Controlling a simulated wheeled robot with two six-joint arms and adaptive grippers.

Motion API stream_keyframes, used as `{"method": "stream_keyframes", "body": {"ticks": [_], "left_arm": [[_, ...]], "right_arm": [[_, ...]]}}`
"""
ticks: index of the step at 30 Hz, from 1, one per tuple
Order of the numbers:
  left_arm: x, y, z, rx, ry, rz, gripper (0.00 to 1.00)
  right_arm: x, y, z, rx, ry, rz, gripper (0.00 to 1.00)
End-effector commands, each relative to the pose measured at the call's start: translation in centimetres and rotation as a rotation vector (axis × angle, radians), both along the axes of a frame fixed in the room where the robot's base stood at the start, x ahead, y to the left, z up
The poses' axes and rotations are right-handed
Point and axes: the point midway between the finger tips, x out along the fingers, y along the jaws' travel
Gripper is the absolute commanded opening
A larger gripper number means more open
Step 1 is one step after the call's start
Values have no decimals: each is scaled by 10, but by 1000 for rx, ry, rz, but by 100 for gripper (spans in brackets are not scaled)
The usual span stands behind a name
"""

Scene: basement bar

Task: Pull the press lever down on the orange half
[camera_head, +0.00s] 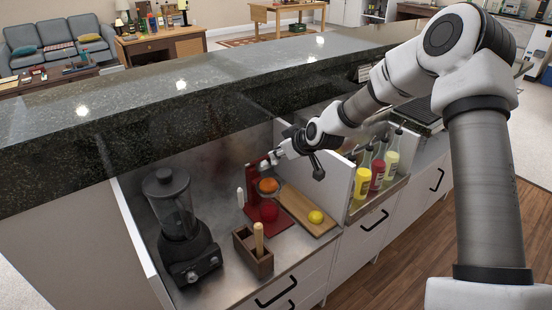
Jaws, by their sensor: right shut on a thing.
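The red press (252,189) stands on the metal counter against the back wall, with an orange half (268,185) held in its middle. My right gripper (268,162) reaches in from the right, at the top of the press just above the orange half. It is shut on the press lever, which is small here and mostly hidden by the fingers. My left gripper is out of view.
A black blender (187,245) stands to the left. A wooden box (253,262) with a wooden-handled tool is in front of the press. A cutting board (299,207) with a yellow fruit (316,217) lies to the right. Sauce bottles (377,175) stand beyond a white divider. A dark raised bar top (130,120) runs behind.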

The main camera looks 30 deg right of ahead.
Motion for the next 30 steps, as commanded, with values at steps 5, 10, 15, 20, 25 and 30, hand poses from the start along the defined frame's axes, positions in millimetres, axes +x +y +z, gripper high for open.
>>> {"method": "stream_keyframes", "body": {"ticks": [5, 10, 15, 20, 25, 30], "left_arm": [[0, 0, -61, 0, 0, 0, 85], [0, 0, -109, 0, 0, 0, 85], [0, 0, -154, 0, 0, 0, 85], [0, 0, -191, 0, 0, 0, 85], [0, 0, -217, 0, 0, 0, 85], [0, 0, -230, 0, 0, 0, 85]], "right_arm": [[-17, -1, -42, 17, -149, 0, 0], [-30, -2, -71, 30, -310, -1, 0], [-39, -3, -99, 39, -460, 0, 0], [-44, -3, -119, 46, -575, 0, 0], [-45, -3, -131, 52, -663, 2, 0], [-45, -3, -136, 55, -713, 2, 0]]}}
